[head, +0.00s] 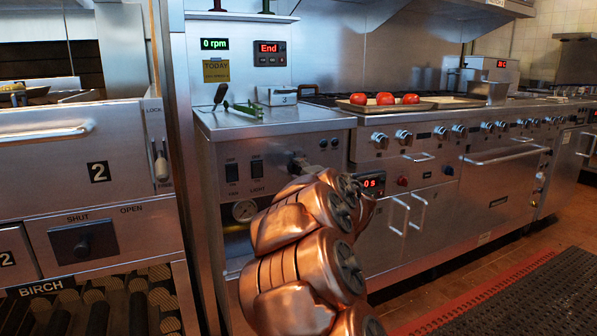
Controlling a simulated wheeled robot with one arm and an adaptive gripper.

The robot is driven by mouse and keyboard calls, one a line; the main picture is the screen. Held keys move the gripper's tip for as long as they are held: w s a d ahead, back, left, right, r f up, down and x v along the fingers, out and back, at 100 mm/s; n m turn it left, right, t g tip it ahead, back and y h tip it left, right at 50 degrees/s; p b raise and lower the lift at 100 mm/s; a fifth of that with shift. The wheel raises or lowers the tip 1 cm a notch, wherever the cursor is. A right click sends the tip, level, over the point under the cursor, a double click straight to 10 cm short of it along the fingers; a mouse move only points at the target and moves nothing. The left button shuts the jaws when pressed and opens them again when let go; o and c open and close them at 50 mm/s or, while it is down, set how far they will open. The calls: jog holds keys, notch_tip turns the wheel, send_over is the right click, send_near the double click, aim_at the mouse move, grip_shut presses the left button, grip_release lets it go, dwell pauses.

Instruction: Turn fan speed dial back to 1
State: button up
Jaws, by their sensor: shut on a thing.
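My copper-coloured arm reaches up from the bottom of the head view to the steel control panel (266,205) at the near end of the counter. My gripper (297,162) is at the panel, right of the fan and light switches, shut on what appears to be the fan speed dial. The gripper and arm hide the dial, so its setting cannot be read. The black fan switch (231,171) and light switch (257,168) are left of the gripper. A green display (214,44) above the counter reads 0 rpm.
A round gauge (244,210) sits below the switches. Tongs (243,109) and a small box marked 3 (277,96) lie on the counter above. A range with several knobs (403,136) runs right. A drawer unit (85,150) stands left.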

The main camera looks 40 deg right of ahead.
jog(key=o, duration=1.1)
jog(key=v, duration=1.2)
